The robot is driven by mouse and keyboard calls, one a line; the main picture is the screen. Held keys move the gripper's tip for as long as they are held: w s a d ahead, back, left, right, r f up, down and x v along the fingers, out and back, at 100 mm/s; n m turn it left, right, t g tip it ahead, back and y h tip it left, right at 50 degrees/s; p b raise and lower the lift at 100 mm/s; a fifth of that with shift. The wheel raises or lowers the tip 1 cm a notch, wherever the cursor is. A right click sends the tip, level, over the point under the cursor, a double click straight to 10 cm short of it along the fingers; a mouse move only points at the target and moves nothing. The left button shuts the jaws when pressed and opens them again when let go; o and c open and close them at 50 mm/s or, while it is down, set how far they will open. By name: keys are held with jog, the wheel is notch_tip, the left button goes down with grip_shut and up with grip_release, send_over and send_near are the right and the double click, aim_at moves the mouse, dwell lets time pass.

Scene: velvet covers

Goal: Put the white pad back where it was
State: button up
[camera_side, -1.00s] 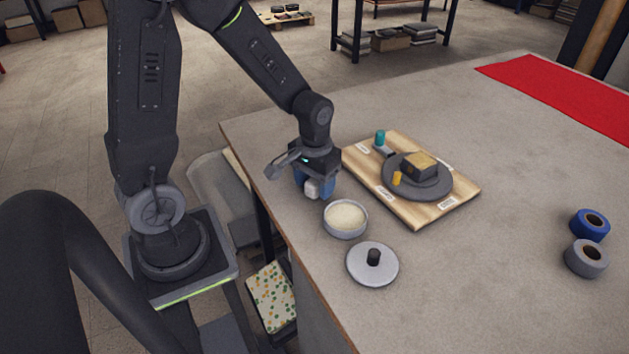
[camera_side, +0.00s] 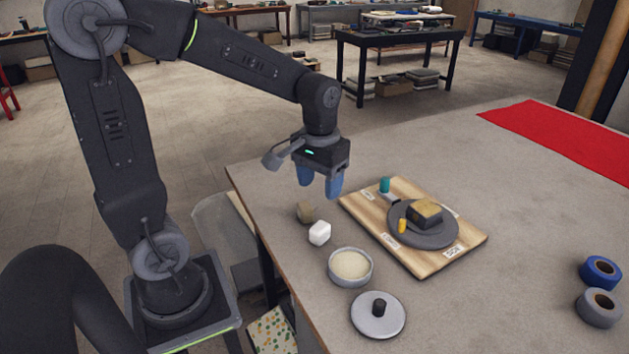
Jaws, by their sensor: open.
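The white pad (camera_side: 319,233) is a small white block with bevelled edges. It rests on the grey table near its left edge, just behind a round bowl with pale contents (camera_side: 350,266). A small brown block (camera_side: 305,212) sits right behind the pad. My gripper (camera_side: 320,194) hangs above the table, pointing down, with its two blue fingers apart and nothing between them. It is above and behind the pad, clear of it.
A grey lid (camera_side: 378,316) lies in front of the bowl. Tape rolls (camera_side: 601,271) and red cloth (camera_side: 560,135) lie right.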

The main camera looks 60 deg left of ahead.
jog(key=s+d+r+m+t, duration=0.4)
jog(key=s+d+r+t, duration=0.1)
jog(key=s, duration=0.5)
jog(key=shift+d+r, duration=0.65)
jog(key=shift+d, duration=0.2)
